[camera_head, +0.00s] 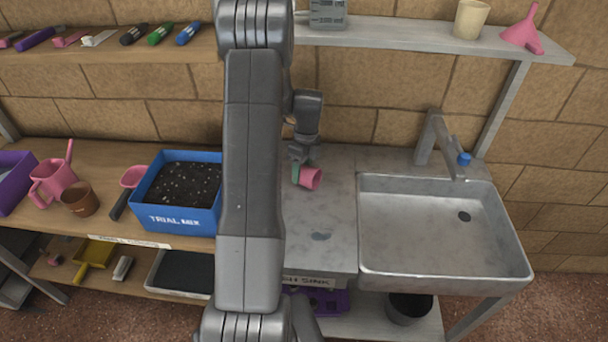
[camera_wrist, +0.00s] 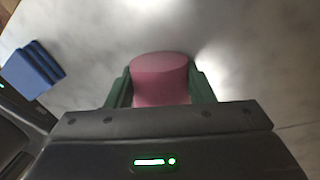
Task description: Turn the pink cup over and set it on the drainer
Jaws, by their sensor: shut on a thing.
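The pink cup (camera_head: 311,179) is held in my gripper (camera_head: 298,167) over the grey worktop left of the sink. In the head view it is tilted onto its side, with its round end facing right. In the wrist view the pink cup (camera_wrist: 160,80) sits between the two green fingers of my gripper (camera_wrist: 161,85), which are shut on it. I cannot tell whether it touches the surface. The grey worktop (camera_head: 325,255) beside the sink looks like the drainer; no separate rack shows. My arm hides part of its left side.
The sink (camera_head: 430,230) and tap (camera_head: 437,140) are at the right. A blue box of soil (camera_head: 180,219) stands left of my arm. A ridged blue thing (camera_wrist: 32,70) shows in the wrist view. A shelf (camera_head: 400,38) runs above. The worktop's front is clear except for a dark patch.

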